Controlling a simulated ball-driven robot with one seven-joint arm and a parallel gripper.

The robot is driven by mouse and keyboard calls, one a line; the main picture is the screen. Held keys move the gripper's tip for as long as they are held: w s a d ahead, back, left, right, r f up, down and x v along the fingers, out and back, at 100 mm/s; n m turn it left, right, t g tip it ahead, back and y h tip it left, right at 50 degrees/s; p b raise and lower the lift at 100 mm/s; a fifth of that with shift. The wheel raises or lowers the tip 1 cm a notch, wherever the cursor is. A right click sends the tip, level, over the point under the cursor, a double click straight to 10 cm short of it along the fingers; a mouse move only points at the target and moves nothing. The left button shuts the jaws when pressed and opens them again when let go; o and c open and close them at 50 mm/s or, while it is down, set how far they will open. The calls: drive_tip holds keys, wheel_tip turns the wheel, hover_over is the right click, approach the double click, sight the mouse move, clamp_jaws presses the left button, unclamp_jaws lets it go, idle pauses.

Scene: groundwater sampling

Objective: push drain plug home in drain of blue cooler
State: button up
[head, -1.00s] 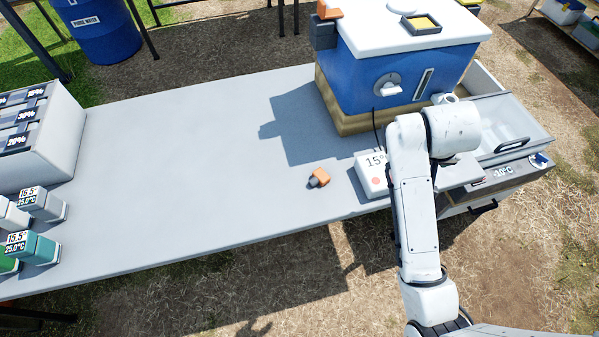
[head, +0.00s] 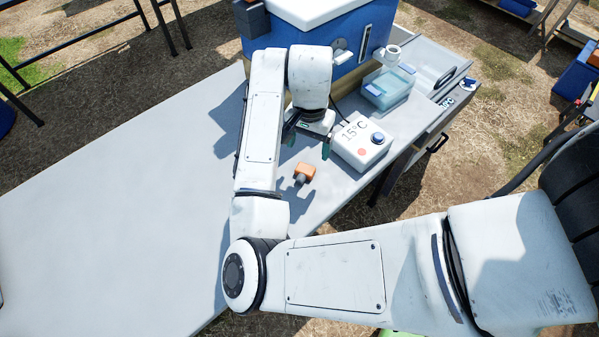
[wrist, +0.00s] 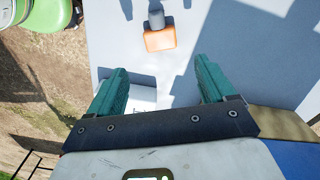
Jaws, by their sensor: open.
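The drain plug (head: 305,173), an orange block with a dark grey end, lies on the grey table. It also shows in the wrist view (wrist: 160,39), just beyond the fingertips. My gripper (head: 307,143) is above the table between the plug and the blue cooler (head: 375,42). In the wrist view my gripper (wrist: 161,67) has its two teal fingers spread apart, with nothing between them. I cannot tell whether that fitting is the drain.
A white box reading 15°C (head: 362,142), with a blue knob, stands right of the plug near the table edge. A translucent blue container (head: 388,88) is behind it. The table (head: 110,215) is clear on the left.

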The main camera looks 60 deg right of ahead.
sight(306, 167)
drive_tip(key=f, duration=0.8)
drive_tip(key=shift+w+a, duration=0.1)
drive_tip(key=shift+a, duration=0.1)
drive_tip(key=shift+c, duration=0.3)
drive_tip(key=c, duration=1.2)
drive_tip(key=shift+o, duration=0.2)
drive_tip(key=shift+r, duration=0.1)
